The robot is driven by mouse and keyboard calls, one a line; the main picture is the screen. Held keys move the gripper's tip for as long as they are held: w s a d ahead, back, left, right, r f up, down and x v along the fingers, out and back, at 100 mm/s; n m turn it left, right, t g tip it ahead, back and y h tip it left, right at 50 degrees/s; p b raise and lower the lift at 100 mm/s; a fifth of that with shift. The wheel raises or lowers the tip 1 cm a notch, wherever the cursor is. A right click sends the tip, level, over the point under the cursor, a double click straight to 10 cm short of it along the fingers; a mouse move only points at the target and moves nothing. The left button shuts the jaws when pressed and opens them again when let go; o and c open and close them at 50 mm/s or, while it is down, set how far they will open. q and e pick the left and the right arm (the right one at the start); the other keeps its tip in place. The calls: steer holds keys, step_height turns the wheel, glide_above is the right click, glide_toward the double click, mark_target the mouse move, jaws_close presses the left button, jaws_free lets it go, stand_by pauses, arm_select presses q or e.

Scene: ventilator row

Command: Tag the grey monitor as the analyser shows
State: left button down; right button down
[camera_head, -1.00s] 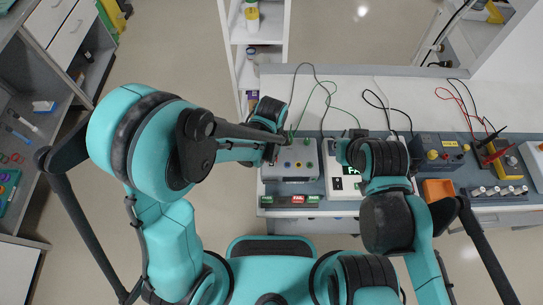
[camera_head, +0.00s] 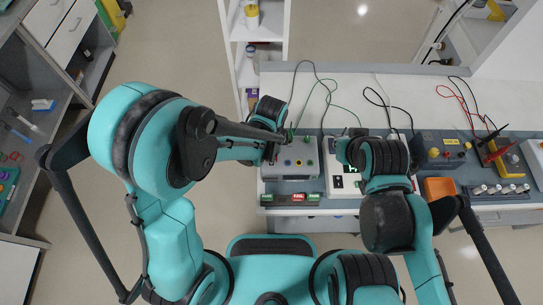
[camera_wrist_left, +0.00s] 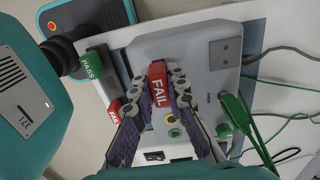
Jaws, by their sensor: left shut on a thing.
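The grey monitor (camera_head: 302,171) lies on the bench in the head view. It also shows in the left wrist view (camera_wrist_left: 198,42), with coloured sockets on its face. My left gripper (camera_head: 271,153) is over its left part. In the left wrist view the gripper (camera_wrist_left: 160,80) is shut on a red FAIL tag (camera_wrist_left: 157,92), against the monitor; I cannot tell whether they touch.
At the bench's front edge are a green tag (camera_head: 267,197), a red FAIL tag (camera_head: 298,197) and another green tag (camera_head: 313,197). Green leads (camera_wrist_left: 246,128) run beside the monitor.

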arm_select(q)
steer(key=shift+f+b, duration=0.5)
steer(key=shift+f, duration=0.15)
steer(key=c, duration=1.4)
jaws_free()
steer(key=shift+c, duration=0.2)
steer(key=shift+r, duration=0.2)
